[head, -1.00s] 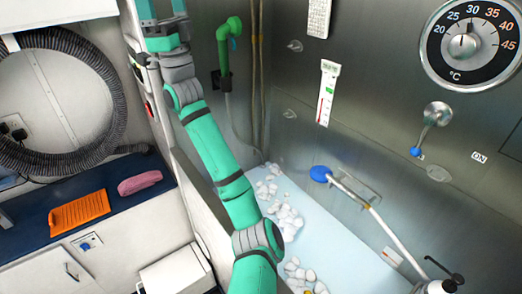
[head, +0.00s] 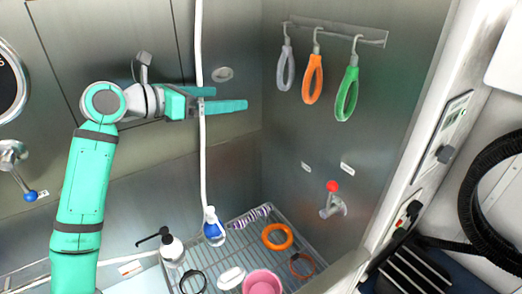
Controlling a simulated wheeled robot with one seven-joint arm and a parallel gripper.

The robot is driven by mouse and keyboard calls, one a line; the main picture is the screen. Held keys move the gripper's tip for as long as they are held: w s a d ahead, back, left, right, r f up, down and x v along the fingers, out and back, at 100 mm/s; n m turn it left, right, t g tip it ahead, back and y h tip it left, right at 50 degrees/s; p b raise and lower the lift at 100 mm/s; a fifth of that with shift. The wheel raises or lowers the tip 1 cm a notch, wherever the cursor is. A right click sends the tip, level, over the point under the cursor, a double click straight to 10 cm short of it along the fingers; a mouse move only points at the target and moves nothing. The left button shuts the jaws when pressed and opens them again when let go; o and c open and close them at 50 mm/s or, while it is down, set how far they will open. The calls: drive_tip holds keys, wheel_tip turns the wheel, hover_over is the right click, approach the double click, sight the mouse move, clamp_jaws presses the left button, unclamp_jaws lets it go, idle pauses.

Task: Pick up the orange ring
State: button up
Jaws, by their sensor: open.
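An orange ring (head: 277,236) lies on the wire rack (head: 238,228) in the head view, toward the rack's back right. An orange loop (head: 312,80) also hangs on the wall, between a grey and a green one. My gripper (head: 232,98) is open and points right, high above the rack and up-left of the ring, well apart from it. A white hose (head: 205,170) hangs down across the fingers. I cannot tell whether it runs between them. I see nothing held. The ring is in plain view.
Close around the ring are a brown thin ring (head: 302,265), a pink bowl (head: 263,282), a striped item (head: 249,217) and a blue-and-white nozzle (head: 213,226). A pump bottle (head: 172,247) stands left. A red-knobbed tap (head: 333,199) juts from the right wall.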

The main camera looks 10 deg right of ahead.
drive_tip(key=d+f+g+y, duration=0.2)
drive_tip(key=d+f, duration=0.4)
drive_tip(key=f, duration=0.2)
drive_tip(key=m+g+y, duration=0.2)
drive_tip(key=g+y, duration=0.2)
drive_tip(key=y, duration=0.6)
hover_over(278, 238)
drive_tip(key=s+a, duration=0.1)
drive_tip(key=f, duration=3.6)
drive_tip(key=shift+a+f, duration=0.2)
drive_tip(key=shift+f, duration=0.1)
drive_tip(key=shift+w+d+f, duration=0.15)
drive_tip(key=shift+f, duration=0.8)
drive_tip(key=shift+w+d+f, duration=0.1)
drive_tip(key=shift+f, duration=0.85)
drive_tip(key=shift+w+d+f, duration=0.15)
drive_tip(key=shift+f, duration=0.8)
drive_tip(key=shift+c, duration=0.6)
drive_tip(key=c, duration=0.8)
